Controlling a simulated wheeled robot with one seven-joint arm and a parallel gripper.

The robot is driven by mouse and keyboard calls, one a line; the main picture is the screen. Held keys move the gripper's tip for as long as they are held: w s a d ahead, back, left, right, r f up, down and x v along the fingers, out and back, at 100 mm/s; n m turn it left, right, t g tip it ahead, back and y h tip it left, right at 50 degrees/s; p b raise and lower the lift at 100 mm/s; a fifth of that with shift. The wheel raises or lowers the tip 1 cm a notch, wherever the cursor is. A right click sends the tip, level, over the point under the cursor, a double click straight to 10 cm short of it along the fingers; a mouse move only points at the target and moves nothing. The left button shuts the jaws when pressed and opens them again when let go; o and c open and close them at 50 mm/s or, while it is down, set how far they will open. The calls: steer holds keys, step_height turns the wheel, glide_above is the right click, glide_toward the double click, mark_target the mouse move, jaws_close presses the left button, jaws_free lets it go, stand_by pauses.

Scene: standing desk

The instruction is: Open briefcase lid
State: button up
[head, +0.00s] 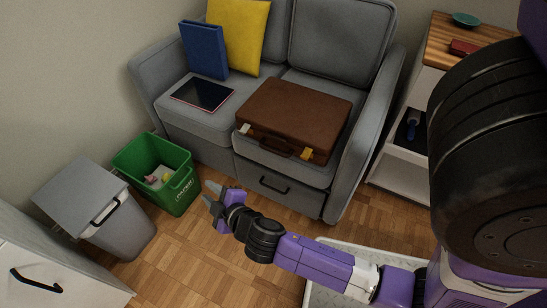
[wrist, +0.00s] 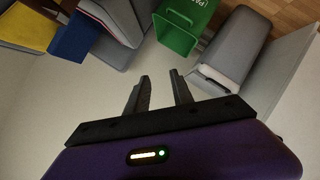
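A brown leather briefcase (head: 293,113) lies flat and closed on the right seat of the grey sofa. Its handle (head: 264,145) faces the front, between a pale latch (head: 245,128) on the left and a yellow latch (head: 307,153) on the right. My gripper (head: 212,195) is empty, in the air in front of the sofa, to the left of and below the briefcase in the head view, clear of it. In the wrist view my gripper (wrist: 160,85) shows two fingers spread apart with nothing between them. The briefcase cannot be clearly made out in the wrist view.
A green bin (head: 183,190) and a grey lidded bin (head: 125,230) stand at left. A white cabinet with a wooden top (head: 452,42) stands at right.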

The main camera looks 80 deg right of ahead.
steer(key=d+f+m+g+h+b, duration=0.1)
steer(key=d+f+g+h+b, duration=0.2)
steer(key=d, duration=0.4)
steer(key=d+f+m+g+h+b, duration=0.1)
steer(key=d+f+g+h+b, duration=0.25)
steer(key=d, duration=0.25)
steer(key=s+d+r+m+g+h, duration=0.3)
steer(key=s+r+m+g+h, duration=0.15)
steer(key=s+g, duration=0.55)
steer(key=shift+t+y, duration=0.3)
steer(key=shift+t, duration=0.15)
steer(key=b+x, duration=0.1)
steer(key=x, duration=0.6)
steer(key=shift+s+d+r, duration=0.15)
steer(key=shift+d+r, duration=0.05)
steer(key=shift+d, duration=0.2)
steer(key=shift+n, duration=0.25)
steer(key=shift+c, duration=0.2)
jaws_close()
